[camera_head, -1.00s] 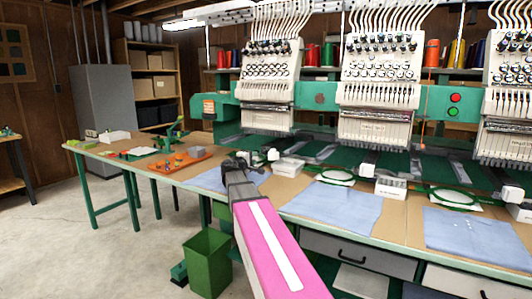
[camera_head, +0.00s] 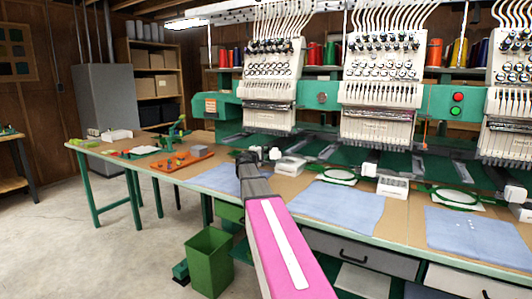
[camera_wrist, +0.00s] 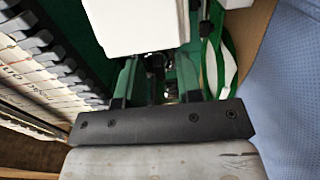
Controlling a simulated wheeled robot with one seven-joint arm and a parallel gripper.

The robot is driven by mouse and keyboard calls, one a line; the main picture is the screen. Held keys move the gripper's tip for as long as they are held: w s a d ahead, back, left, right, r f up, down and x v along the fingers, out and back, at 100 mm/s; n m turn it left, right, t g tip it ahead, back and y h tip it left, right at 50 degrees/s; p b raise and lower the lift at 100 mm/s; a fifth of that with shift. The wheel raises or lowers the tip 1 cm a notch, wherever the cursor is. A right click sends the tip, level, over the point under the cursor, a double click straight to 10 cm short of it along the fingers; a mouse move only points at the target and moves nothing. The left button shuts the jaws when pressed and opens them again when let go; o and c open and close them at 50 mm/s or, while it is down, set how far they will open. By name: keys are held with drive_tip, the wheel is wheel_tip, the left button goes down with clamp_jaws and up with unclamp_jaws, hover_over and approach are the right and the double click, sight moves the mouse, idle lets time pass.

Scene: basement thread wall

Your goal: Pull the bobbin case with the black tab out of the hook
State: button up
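My gripper (camera_wrist: 157,85) shows in the wrist view as a dark bar with two fingers reaching forward, set apart with a gap between them. A small dark, partly shiny round part (camera_wrist: 158,68) lies in that gap, under a white machine arm end (camera_wrist: 130,25). It may be the hook area, but I cannot make out a bobbin case or a black tab. In the head view my gripper (camera_head: 247,160) is beside the left white arm end (camera_head: 275,153), low over the table, and its fingers are too small to read.
Other white arm ends (camera_head: 369,169) stand farther right along the table (camera_head: 170,189). Blue cloths (camera_head: 335,205) lie along its front. An orange tray (camera_head: 182,161) is at the left. A green hoop (camera_wrist: 222,55) and blue cloth (camera_wrist: 285,90) are right of my gripper.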

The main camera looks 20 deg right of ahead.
clamp_jaws()
drive_tip(key=shift+s, duration=0.1)
drive_tip(key=v, duration=0.3)
idle(0.4)
drive_tip(key=shift+s+a, duration=0.1)
drive_tip(key=shift+a, duration=0.05)
drive_tip(key=shift+s+a+r, duration=0.5)
drive_tip(key=shift+s+a, duration=0.05)
drive_tip(key=shift+a, duration=0.2)
drive_tip(key=shift+s+a+r, duration=0.5)
drive_tip(key=shift+s+a, duration=0.1)
drive_tip(key=shift+a, duration=0.1)
